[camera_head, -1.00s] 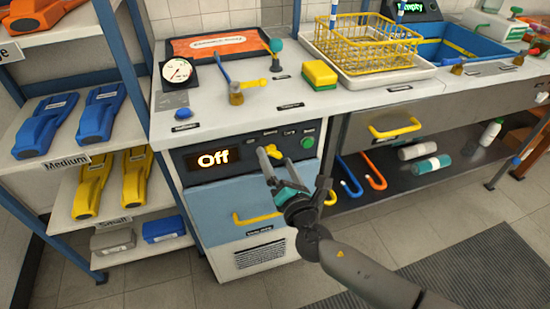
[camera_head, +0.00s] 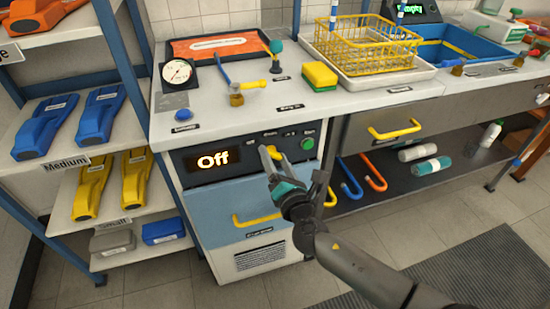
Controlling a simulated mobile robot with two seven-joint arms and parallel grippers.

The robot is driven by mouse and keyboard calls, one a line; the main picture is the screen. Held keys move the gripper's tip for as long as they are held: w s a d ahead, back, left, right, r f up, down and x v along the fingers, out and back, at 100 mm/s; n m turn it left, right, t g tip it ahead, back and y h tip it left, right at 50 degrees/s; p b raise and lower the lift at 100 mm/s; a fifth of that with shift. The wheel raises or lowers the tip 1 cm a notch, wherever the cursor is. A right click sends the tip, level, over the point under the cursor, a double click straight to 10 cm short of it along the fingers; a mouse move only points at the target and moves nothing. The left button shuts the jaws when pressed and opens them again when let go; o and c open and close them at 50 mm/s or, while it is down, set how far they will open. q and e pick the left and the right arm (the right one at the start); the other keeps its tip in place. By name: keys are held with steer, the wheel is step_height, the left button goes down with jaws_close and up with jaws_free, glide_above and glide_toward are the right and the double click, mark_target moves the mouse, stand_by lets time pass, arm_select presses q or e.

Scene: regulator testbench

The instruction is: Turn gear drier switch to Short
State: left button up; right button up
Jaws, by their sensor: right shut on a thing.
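The gear drier is the cabinet with a dark control panel (camera_head: 196,172) and a light blue drawer front below it. Its lit display (camera_head: 213,160) reads "Off". The yellow switch knob (camera_head: 276,151) is on the panel, right of the display, and is partly hidden by my right gripper. My right gripper (camera_head: 269,157) is at the panel with its fingers shut on the switch knob. The small position labels above the knob are too blurred to read. My left gripper is out of view.
A green button (camera_head: 308,143) sits right of the knob. A yellow drawer handle (camera_head: 256,220) is below my gripper. On the counter above are a gauge (camera_head: 177,72), a sponge (camera_head: 320,76) and a yellow wire basket (camera_head: 366,42). A shelf rack stands left.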

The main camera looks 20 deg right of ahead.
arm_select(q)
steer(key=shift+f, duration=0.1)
arm_select(e)
steer(key=c, duration=0.5)
steer(key=m+b, duration=0.2)
steer(key=m, duration=0.2)
steer(key=shift+f+m+b, duration=0.1)
steer(key=shift+m+b, duration=0.2)
steer(key=shift+b, duration=0.05)
steer(key=m, duration=0.2)
steer(key=shift+m+b, duration=0.3)
steer(key=shift+b, duration=0.1)
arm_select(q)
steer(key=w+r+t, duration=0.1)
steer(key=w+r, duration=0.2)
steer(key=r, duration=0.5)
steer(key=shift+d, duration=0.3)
arm_select(e)
steer(key=shift+m, duration=1.2)
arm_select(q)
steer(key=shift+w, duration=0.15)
arm_select(e)
steer(key=o, duration=1.4)
steer(key=shift+c, duration=0.2)
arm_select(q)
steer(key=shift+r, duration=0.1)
